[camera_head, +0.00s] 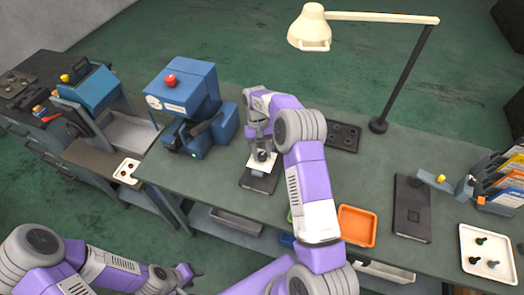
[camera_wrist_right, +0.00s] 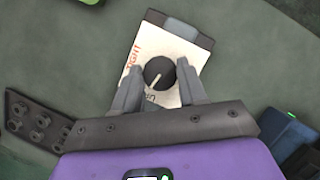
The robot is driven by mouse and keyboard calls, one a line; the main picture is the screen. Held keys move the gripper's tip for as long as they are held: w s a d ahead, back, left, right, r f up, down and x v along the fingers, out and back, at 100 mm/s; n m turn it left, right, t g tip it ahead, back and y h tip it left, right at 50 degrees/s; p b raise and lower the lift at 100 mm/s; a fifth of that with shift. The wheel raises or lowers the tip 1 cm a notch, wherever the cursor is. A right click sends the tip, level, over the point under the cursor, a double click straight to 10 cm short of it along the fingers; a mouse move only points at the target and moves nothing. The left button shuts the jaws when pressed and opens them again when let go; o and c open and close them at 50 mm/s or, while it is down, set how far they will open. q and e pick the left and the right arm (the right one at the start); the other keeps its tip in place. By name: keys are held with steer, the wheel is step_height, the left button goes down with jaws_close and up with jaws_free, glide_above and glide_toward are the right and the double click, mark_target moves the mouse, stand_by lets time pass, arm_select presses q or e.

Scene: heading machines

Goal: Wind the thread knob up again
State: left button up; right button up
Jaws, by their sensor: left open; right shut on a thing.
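The thread knob (camera_wrist_right: 159,73) is round and black with a pale pointer line. It sits on a white card (camera_wrist_right: 185,52) with red lettering, on a dark block (camera_head: 258,182) on the bench. My right gripper (camera_wrist_right: 160,80) is shut on the knob, one finger on each side; the head view shows it from above (camera_head: 261,153), where the knob is mostly hidden by the hand. My left gripper (camera_head: 190,272) is open and empty, low in front of the bench.
A blue machine with a red button (camera_head: 170,80) stands left of the knob. A dark holed plate (camera_head: 343,137) lies behind my right arm. An orange tray (camera_head: 357,226), a dark plate (camera_head: 412,208), a lamp (camera_head: 378,125) and a white tray with bolts (camera_head: 487,255) are to the right.

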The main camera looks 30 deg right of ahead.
steer(key=shift+n+h, duration=0.4)
steer(key=shift+n, duration=0.7)
steer(key=o, duration=1)
steer(key=shift+o, duration=0.2)
steer(key=shift+r, duration=0.1)
steer(key=v, duration=0.7)
steer(key=shift+r, duration=0.15)
steer(key=shift+w+a, duration=0.1)
